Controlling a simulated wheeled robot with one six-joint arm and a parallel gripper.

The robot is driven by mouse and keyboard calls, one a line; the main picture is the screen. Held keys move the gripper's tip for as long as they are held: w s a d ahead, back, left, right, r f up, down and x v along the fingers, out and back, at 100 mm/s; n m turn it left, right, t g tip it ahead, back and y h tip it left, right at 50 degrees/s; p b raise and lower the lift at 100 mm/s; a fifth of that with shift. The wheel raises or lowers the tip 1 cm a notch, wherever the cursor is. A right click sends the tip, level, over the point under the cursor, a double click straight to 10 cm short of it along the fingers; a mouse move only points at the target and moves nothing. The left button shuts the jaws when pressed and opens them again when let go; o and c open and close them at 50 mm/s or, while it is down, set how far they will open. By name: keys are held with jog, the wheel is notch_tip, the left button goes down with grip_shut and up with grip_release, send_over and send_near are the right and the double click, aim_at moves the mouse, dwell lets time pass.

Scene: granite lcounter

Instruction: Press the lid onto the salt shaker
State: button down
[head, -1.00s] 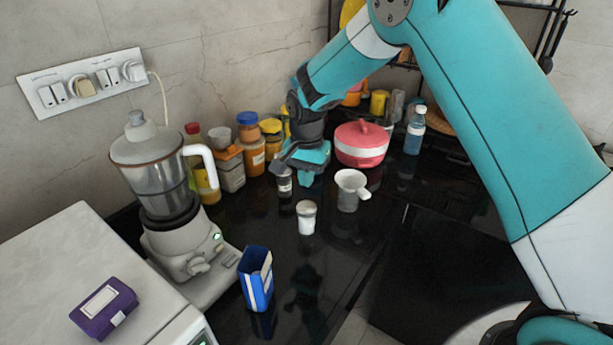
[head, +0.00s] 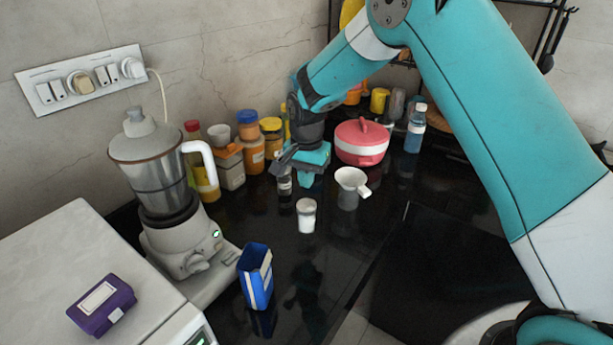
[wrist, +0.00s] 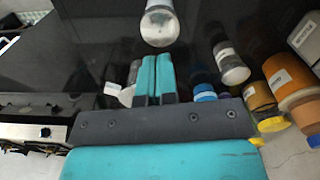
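A small clear jar with white contents, which looks like the salt shaker (head: 306,218), stands upright on the black counter in the head view. In the wrist view its round pale top faces me beyond my fingertips (wrist: 160,28). I cannot tell from these frames whether that top is a separate lid or how firmly it sits. My gripper (head: 305,183) is behind the shaker in the head view, pointing down and apart from it. In the wrist view my gripper's teal fingers (wrist: 156,58) are together with nothing visible between them.
A small labelled bottle (wrist: 229,60) stands near my gripper. A white cup with a handle (head: 352,180) and a red-and-white pot (head: 361,143) are to the right. A mixer (head: 165,190) and blue box (head: 255,277) are left. Several jars line the wall.

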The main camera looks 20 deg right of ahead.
aim_at(307, 204)
jog(key=shift+f+b, duration=1.7)
jog(key=shift+f, duration=1.25)
jog(key=shift+f, duration=0.1)
jog(key=shift+r+p, duration=2.65)
jog(key=shift+r, duration=0.95)
